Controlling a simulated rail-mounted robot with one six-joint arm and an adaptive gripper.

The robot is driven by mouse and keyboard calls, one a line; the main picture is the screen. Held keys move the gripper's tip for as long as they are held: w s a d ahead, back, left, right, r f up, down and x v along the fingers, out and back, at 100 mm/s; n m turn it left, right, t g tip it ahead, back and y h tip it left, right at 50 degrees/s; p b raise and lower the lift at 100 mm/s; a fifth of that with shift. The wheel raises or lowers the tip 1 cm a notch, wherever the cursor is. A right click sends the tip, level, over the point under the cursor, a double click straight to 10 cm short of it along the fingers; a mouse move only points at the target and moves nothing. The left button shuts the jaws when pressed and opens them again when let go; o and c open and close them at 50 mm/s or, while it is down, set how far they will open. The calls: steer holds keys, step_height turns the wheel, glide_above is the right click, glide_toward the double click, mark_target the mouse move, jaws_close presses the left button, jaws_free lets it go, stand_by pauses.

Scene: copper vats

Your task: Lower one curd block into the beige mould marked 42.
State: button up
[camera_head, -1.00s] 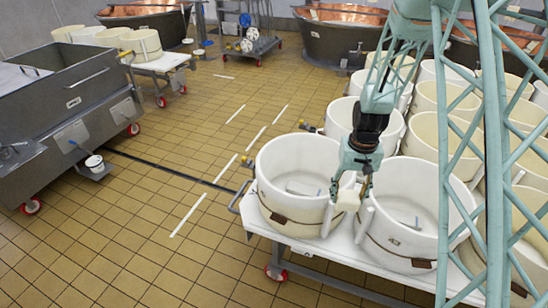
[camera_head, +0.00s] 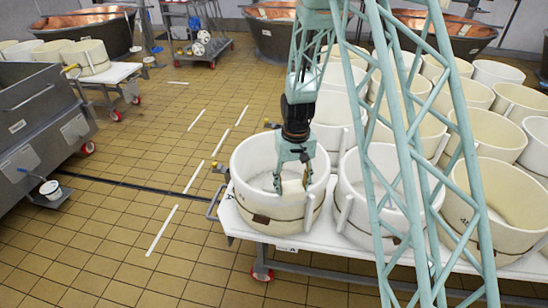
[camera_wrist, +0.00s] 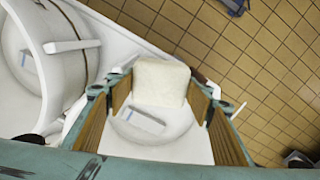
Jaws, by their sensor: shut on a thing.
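My gripper (camera_head: 293,183) is shut on a pale, cube-like curd block (camera_head: 293,189). In the wrist view, the block (camera_wrist: 161,80) sits between my fingers. My gripper is over the front-left mould (camera_head: 258,207), a round, off-white tub with a brown patch on its outer wall. In the head view the block overlaps this mould's inside and near rim; its exact height is hard to tell. In the wrist view, a pale round surface with a small label (camera_wrist: 142,121) shows beyond the block. I cannot read a 42 on any mould.
A second whitish mould (camera_head: 360,205) stands close on the right. Several cream moulds crowd behind and to the right, such as a large one (camera_head: 505,240). They stand on a white wheeled table (camera_head: 268,238).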

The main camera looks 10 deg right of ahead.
steer(key=w+a+r+n+p, duration=0.2)
steer(key=w+a+n+p, duration=0.1)
steer(key=w, duration=1.2)
steer(key=shift+w+n+p, duration=0.15)
steer(key=shift+n+p, duration=0.55)
steer(key=shift+p, duration=0.3)
steer(key=shift+f, duration=0.1)
steer(key=shift+f+b, duration=7.75)
steer(key=shift+f, duration=7.6)
